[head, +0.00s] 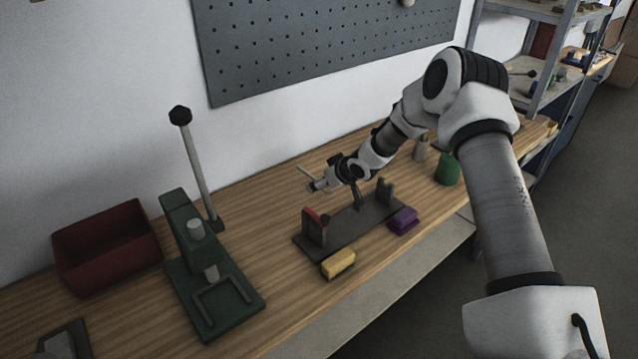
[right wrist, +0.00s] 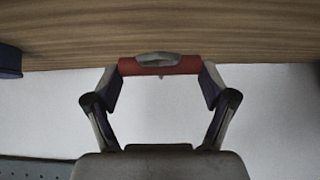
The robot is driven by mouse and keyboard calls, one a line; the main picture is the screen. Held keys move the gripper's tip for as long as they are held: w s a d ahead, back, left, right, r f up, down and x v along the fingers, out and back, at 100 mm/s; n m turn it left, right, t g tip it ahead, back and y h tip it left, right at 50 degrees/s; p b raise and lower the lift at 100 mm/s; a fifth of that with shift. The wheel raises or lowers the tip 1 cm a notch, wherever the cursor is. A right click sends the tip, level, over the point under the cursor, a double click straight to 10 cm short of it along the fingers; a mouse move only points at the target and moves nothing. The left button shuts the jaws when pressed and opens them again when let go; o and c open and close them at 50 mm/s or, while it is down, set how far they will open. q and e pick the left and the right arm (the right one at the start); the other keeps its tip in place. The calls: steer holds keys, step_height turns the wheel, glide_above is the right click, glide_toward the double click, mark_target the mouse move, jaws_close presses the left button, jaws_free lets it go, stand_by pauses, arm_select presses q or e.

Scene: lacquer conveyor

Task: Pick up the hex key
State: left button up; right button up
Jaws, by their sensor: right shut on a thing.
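My right gripper (head: 316,186) reaches in from the right and is over the bench behind the dark stand. In the right wrist view my right gripper (right wrist: 160,68) is shut on a red piece with a grey part at its middle, spanning the two fingertips; I take it for the hex key (right wrist: 162,70). In the head view a thin pale rod (head: 306,172) sticks out up and left of the fingertips. The held thing's full shape cannot be made out. My left gripper is not in view.
A dark stand (head: 350,226) with uprights, one red-topped, is on the wooden bench below the gripper. A yellow block (head: 338,264) and a purple block (head: 403,220) are at its front. A green lever press (head: 215,290), red bin (head: 108,245) and green cylinder (head: 447,170) stand around.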

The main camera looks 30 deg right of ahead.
steer(key=s, duration=0.1)
steer(key=s+p, duration=0.1)
steer(key=s, duration=0.1)
steer(key=shift+s+d+r, duration=0.2)
steer(key=shift+s+r, duration=0.05)
steer(key=shift+r, duration=0.05)
steer(key=s+p, duration=0.1)
steer(key=p, duration=0.1)
steer(key=s+r+p, duration=0.1)
steer(key=p, duration=0.2)
steer(key=shift+s+d, duration=0.2)
steer(key=shift+s, duration=0.1)
steer(key=s+p, duration=0.4)
steer(key=s+d+p, duration=0.1)
steer(key=s+p, duration=0.1)
steer(key=shift+s, duration=0.4)
steer(key=shift+s+f+p, duration=0.1)
steer(key=shift+s+p, duration=0.25)
steer(key=shift+p, duration=0.05)
steer(key=shift+s+f, duration=0.1)
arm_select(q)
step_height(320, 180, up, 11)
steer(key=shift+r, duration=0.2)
arm_select(e)
steer(key=shift+f, duration=0.1)
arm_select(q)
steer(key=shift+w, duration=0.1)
